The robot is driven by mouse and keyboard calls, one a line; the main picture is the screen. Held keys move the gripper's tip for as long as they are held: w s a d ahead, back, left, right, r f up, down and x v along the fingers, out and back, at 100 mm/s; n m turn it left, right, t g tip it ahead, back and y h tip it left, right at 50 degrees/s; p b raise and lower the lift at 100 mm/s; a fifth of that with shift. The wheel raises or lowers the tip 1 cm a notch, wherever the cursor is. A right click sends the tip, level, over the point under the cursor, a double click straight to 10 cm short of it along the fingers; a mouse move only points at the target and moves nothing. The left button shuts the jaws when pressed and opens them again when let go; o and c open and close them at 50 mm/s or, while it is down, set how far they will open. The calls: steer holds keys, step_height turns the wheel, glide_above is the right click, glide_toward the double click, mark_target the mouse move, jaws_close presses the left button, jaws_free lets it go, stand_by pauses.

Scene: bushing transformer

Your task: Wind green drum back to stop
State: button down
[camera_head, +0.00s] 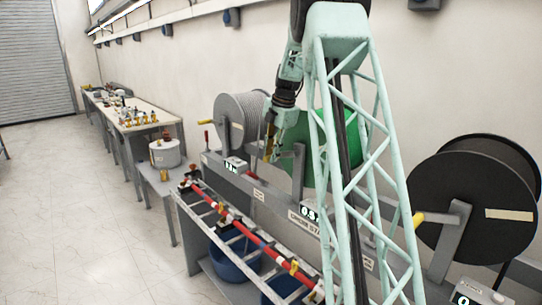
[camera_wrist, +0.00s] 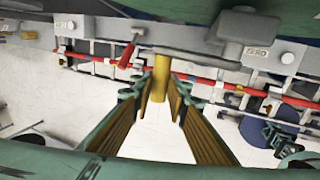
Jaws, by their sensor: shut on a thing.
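The green drum (camera_head: 317,148) sits on the grey stand behind the bench. It is partly hidden by my pale green lattice column and my arm. My gripper (camera_head: 270,150) is at the drum's left side. In the wrist view, my gripper (camera_wrist: 162,98) has its gold-padded fingers on either side of a yellow crank handle (camera_wrist: 160,72), shut on it. The handle points toward the wrist camera. A small counter display (camera_head: 311,214) stands on the rail below the drum; its digits are not clearly readable.
A grey cable drum (camera_head: 240,118) stands to the left and a black drum (camera_head: 475,205) with its own yellow handle (camera_head: 418,219) to the right. A ladder-like rack with a red bar (camera_head: 240,225) runs in front, over blue buckets (camera_head: 232,262). The floor at left is clear.

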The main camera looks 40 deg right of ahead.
steer(key=c, duration=2.5)
jaws_free()
steer(key=shift+c, duration=0.2)
steer(key=v, duration=1.2)
steer(key=shift+w+a, duration=0.1)
